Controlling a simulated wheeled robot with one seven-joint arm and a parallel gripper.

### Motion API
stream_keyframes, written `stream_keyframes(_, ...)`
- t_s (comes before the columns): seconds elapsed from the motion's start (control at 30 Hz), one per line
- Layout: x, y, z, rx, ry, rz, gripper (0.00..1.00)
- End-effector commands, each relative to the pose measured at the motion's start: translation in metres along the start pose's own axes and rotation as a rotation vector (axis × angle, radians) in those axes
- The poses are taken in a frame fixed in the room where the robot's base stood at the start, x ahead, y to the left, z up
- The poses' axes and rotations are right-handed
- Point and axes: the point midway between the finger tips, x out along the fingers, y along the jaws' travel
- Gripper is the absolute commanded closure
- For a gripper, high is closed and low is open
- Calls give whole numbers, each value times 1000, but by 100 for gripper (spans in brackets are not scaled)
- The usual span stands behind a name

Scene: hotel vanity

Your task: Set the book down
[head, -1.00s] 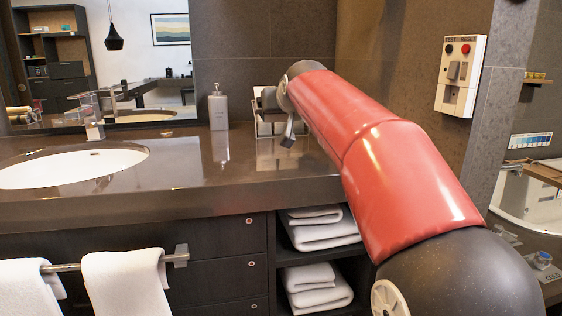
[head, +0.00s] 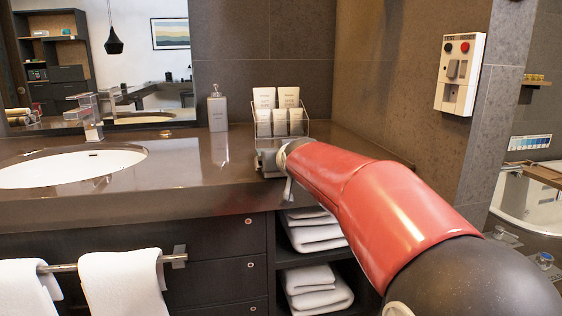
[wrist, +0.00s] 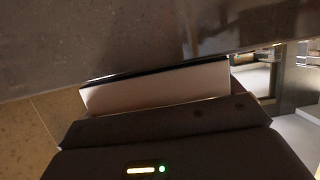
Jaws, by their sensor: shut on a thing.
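My gripper (head: 270,160) is low over the dark vanity counter (head: 205,172), in front of the toiletry holder. In the wrist view, the book (wrist: 158,89) shows as a band of white pages with a dark cover edge, just beyond the dark gripper body. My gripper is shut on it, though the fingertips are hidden. A dark glossy surface fills the top of the wrist view, very close to the book; I cannot tell whether they touch. The book cannot be made out in the head view, where my arm and wrist cover that area.
A clear holder (head: 280,130) with several white tubes stands behind my gripper. A grey soap bottle (head: 217,108) is left of it. The sink (head: 70,168) and faucet (head: 90,117) are further left. Counter between sink and gripper is clear. Folded towels (head: 310,280) lie on shelves below.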

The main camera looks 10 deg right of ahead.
Motion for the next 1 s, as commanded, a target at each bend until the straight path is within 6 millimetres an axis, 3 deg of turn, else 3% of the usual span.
stream_keyframes(0.17, 1, 0, 3, 0, 1, 0, 35)
stream_keyframes(0.2, 1, 0, 3, 0, 0, 0, 7)
stream_keyframes(0.27, 1, 0, 2, 0, -1, 0, 0)
stream_keyframes(0.57, -1, 0, -3, 0, -1, 0, 0)
stream_keyframes(0.67, -14, 0, -1, -1, 2, 0, 0)
stream_keyframes(1.0, -86, 0, 0, 0, 3, 0, 0)
